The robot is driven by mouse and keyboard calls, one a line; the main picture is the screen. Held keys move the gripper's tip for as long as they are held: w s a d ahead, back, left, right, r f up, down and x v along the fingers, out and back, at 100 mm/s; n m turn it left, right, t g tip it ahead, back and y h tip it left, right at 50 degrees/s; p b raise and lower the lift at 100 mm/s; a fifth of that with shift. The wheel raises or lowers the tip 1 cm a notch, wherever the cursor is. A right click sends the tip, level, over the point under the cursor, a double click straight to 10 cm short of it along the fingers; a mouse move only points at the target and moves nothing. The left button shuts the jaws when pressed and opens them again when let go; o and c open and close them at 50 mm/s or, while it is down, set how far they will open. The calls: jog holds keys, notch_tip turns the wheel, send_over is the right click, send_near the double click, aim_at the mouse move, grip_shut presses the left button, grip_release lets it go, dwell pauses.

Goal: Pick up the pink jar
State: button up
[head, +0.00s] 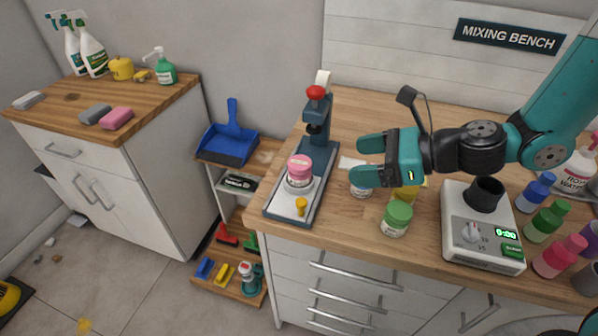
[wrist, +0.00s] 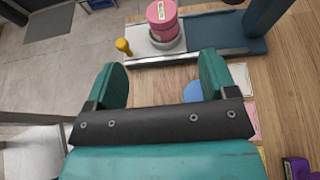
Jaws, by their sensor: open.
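The pink jar (head: 299,168) has a pink lid and a pale label. It stands upright on the grey plate of a blue-grey press stand (head: 316,165) with a red knob, near the left front corner of the mixing bench. The pink jar also shows at the top of the wrist view (wrist: 162,18), beyond the fingertips. My gripper (head: 362,161) is open and empty, to the right of the jar and apart from it. Its two teal fingers show in the wrist view (wrist: 162,78), with a gap between them.
A green-lidded jar (head: 397,217) and a blue-lidded jar (head: 361,187) stand below my gripper. A yellow knob (head: 301,206) rises from the stand's base before the pink jar. A white scale (head: 482,232) and several coloured bottles are at right. The bench's left edge is close to the stand.

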aim_at(301, 162)
jog(key=p+x, duration=0.1)
jog(key=x, duration=0.6)
jog(key=shift+a, duration=0.2)
jog(key=shift+p+x, duration=0.75)
jog(key=shift+x, duration=1.95)
jog(key=shift+w+d+f, duration=0.1)
jog(key=shift+w, duration=0.1)
jog(key=c, duration=1.1)
